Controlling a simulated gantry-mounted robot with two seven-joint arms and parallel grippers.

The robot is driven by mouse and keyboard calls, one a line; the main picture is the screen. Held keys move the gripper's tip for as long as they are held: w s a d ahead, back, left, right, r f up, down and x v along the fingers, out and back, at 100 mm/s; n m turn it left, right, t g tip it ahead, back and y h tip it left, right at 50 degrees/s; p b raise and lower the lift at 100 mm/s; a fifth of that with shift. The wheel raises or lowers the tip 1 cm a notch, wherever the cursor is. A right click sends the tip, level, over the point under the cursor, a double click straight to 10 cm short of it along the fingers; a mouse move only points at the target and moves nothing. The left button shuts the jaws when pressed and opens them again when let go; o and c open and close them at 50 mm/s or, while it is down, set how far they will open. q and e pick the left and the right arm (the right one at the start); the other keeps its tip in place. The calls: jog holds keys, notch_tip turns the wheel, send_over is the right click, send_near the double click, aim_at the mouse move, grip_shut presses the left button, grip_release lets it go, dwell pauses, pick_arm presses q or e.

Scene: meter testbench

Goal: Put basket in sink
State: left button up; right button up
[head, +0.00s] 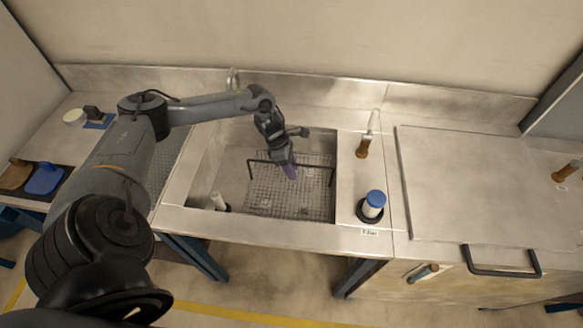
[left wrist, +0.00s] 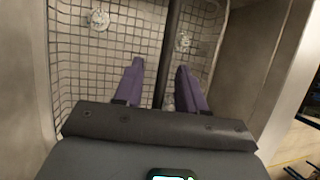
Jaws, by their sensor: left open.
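The wire basket (head: 262,201) lies inside the steel sink (head: 207,165), its dark handle bar (head: 318,170) spanning across it. My left gripper (head: 290,172) is over the basket at the handle. In the left wrist view, its two purple fingers (left wrist: 161,88) are apart, with the dark handle bar (left wrist: 173,40) running between them and the wire mesh (left wrist: 125,45) below. The fingers do not look closed on the bar. Part of the handle is hidden behind the gripper in the head view. My right gripper is not in view.
A blue-capped container (head: 373,205) and a brown-handled tool (head: 363,146) stand on the ledge right of the sink. A white cylinder (head: 218,201) stands at the sink's front left. A flat steel cover (head: 470,185) with a black handle is at the right.

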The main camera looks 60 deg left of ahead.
pick_arm(q)
jog(key=shift+r, duration=0.1)
jog(key=v, duration=1.2)
jog(key=shift+s, duration=0.1)
